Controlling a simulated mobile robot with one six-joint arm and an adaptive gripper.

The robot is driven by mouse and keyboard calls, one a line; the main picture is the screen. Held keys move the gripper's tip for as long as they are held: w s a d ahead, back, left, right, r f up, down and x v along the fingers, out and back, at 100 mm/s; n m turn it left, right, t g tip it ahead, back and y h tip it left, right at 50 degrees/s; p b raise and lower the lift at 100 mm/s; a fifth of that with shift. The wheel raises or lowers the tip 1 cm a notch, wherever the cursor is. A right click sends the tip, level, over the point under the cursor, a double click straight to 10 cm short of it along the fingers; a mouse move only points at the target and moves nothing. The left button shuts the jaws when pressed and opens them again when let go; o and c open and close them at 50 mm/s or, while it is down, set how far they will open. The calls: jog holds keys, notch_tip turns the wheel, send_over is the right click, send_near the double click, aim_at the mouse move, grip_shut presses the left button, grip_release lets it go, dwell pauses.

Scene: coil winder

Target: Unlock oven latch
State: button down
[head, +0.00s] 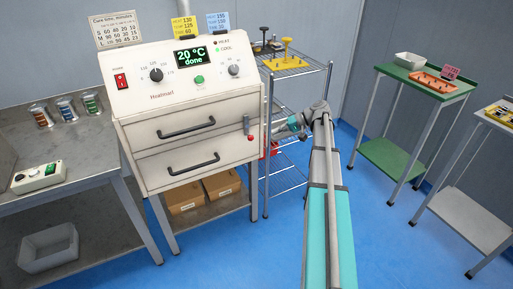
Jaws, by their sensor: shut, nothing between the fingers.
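The oven (190,107) is a white box on a stand, with two drawer fronts, each with a black handle. Its green display reads "20 °C done". The oven latch (247,124) is a small upright grey and red piece at the right end of the upper drawer front. A red round spot (250,138) sits just below it. My gripper (268,143) is just right of the oven's front right edge, close to the latch. It is shut and looks empty. It is small here, and I cannot tell whether it touches the oven.
A wire rack (296,72) with yellow pieces stands behind my arm. A grey bench (92,146) with several coils and a control box is at left. A green table (414,78) with a white tray and an orange tray is at right. Blue floor lies clear between.

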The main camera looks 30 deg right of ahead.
jog(key=d+t+y+b, duration=0.1)
jog(key=d+t+b, duration=0.1)
jog(key=d, duration=0.5)
jog(key=shift+w+d+f, duration=0.2)
jog(key=shift+w+f, duration=0.05)
jog(key=shift+f, duration=0.05)
jog(key=b, duration=0.4)
send_near(249, 129)
jog(key=s+a+f, duration=0.1)
jog(key=a+f, duration=0.3)
jog(key=a, duration=0.1)
jog(key=shift+w+a+b, duration=0.2)
jog(key=shift+a+b, duration=0.1)
jog(key=shift+a, duration=0.25)
